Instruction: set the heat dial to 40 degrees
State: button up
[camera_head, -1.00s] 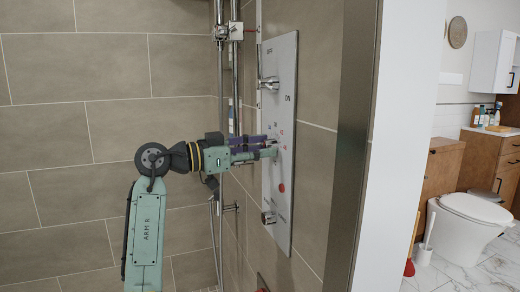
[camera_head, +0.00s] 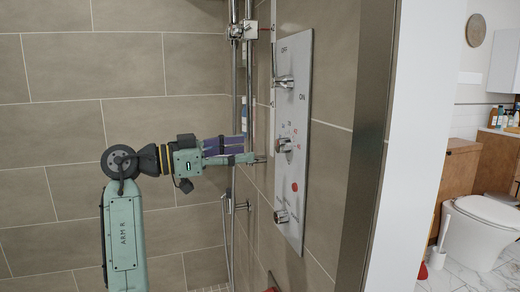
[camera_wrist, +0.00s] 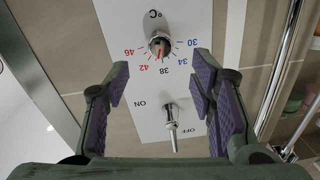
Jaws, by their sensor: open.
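The heat dial (camera_head: 284,145) is a small metal knob on the grey shower panel (camera_head: 297,215). In the wrist view the dial (camera_wrist: 160,45) sits under a °C mark, ringed by red 46 and 42, black 38, and blue 34 and 30. A thin red mark shows near its lower edge, between 42 and 38; I cannot tell the exact setting. My gripper (camera_head: 248,150) is open and empty, left of the dial and apart from it. In the wrist view its purple-padded fingers (camera_wrist: 162,78) stand either side, short of the dial.
An ON/OFF lever (camera_wrist: 170,125) is on the same panel, above the dial in the head view (camera_head: 284,82). A lower knob (camera_head: 281,216) and a red spot (camera_head: 295,187) are below it. A vertical shower rail (camera_head: 234,100) stands behind my gripper. A metal-edged wall end (camera_head: 363,150) is at right.

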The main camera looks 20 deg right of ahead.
jog(key=shift+s+a, duration=0.15)
jog(key=shift+a, duration=1.5)
